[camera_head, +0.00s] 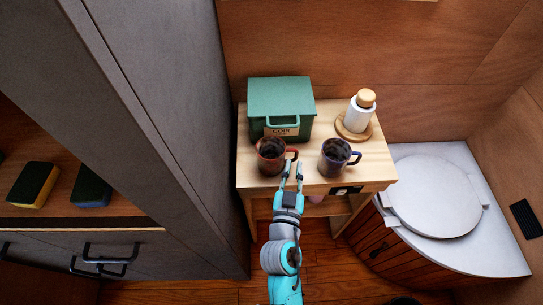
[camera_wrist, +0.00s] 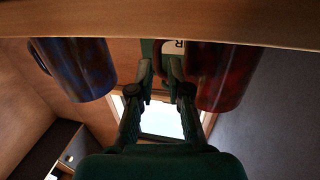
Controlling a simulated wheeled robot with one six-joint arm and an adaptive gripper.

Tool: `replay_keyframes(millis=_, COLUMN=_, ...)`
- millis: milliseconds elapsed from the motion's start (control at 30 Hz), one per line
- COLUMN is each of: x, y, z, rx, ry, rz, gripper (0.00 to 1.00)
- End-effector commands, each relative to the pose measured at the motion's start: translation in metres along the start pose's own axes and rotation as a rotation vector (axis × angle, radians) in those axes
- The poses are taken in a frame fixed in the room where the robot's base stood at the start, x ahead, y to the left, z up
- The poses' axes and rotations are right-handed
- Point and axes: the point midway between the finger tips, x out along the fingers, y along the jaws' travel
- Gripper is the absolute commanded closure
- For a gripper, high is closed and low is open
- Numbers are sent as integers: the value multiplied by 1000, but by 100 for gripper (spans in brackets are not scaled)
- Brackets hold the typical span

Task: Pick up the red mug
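The red mug (camera_head: 271,156) stands upright on a small wooden table, its handle pointing right in the head view. It also shows in the wrist view (camera_wrist: 228,78), upside down and just right of my fingers. My gripper (camera_head: 292,168) is at the table's front edge, with its fingertips close to the mug's handle. In the wrist view my gripper (camera_wrist: 161,66) shows a narrow gap between the two fingers. It looks open. I cannot tell whether the handle lies between the fingertips or whether they touch it.
A blue mug (camera_head: 335,157) stands close to the right, also seen in the wrist view (camera_wrist: 78,70). A green box (camera_head: 281,97) and a white bottle (camera_head: 359,112) with a wooden cap stand behind on the wooden table (camera_head: 377,165). A grey cabinet (camera_head: 170,90) rises close at left.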

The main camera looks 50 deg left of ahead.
Motion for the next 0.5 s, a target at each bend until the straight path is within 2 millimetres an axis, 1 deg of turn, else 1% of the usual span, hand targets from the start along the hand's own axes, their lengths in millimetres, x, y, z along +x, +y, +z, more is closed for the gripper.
replay_keyframes(millis=200, x=30, y=3, z=1, rx=1, ry=1, rz=3, gripper=83)
replay_keyframes(millis=300, x=41, y=2, z=1, rx=0, ry=0, rz=1, gripper=83)
replay_keyframes(millis=400, x=47, y=2, z=2, rx=0, ry=0, rz=1, gripper=83)
replay_keyframes(millis=500, x=49, y=2, z=2, rx=0, ry=-1, rz=0, gripper=83)
